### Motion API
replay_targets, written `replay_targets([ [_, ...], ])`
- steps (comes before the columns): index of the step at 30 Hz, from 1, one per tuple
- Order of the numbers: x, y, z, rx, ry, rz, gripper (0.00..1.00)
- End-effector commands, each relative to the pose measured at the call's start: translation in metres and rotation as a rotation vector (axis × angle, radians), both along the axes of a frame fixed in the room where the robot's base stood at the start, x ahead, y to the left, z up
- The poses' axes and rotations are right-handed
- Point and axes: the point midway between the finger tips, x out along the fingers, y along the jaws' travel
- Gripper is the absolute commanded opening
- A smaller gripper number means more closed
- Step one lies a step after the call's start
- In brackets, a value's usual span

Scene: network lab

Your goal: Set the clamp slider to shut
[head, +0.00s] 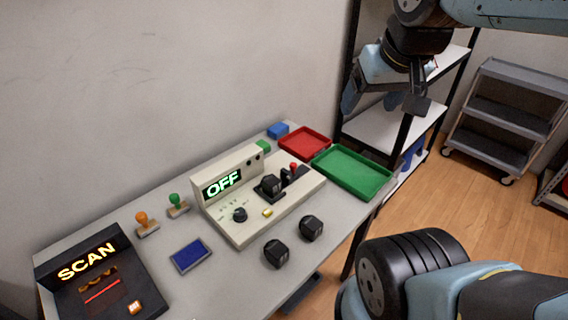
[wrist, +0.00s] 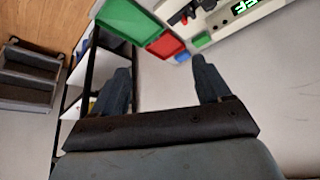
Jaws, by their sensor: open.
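A beige device (head: 285,215) with a lit "OFF" display (head: 222,184) stands on the table. On its right part is a black clamp (head: 286,176) with a small red knob (head: 293,166), likely the slider. A black block (head: 270,186) sits at the clamp; whether it is gripped I cannot tell. The clamp also shows in the wrist view (wrist: 180,16), partly cut off at the top edge. My gripper (head: 405,102) is raised beyond the table's right end, well apart from the device. In the wrist view its fingers (wrist: 160,66) are spread with nothing between them.
A red tray (head: 304,143) and a green tray (head: 351,172) lie right of the device. Two black blocks (head: 312,228) lie in front. A scanner (head: 100,275), two stamps (head: 147,224) and a blue pad (head: 190,255) are left. A shelf rack (head: 385,128) stands behind my gripper.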

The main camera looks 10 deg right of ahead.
Motion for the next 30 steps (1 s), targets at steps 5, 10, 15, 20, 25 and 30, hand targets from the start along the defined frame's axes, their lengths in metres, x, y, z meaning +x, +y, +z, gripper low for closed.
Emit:
replay_targets([
  [5,0.000,0.000,0.000,0.000,0.000,0.000,0.77],
  [10,0.000,0.000,0.000,0.000,0.000,0.000,0.74],
  [15,0.008,0.002,-0.001,-0.032,0.023,0.038,0.57],
  [20,0.031,0.007,-0.009,-0.137,0.092,0.171,0.49],
  [25,0.062,0.017,-0.022,-0.266,0.183,0.358,0.49],
  [30,0.093,0.031,-0.040,-0.383,0.272,0.557,0.49],
])
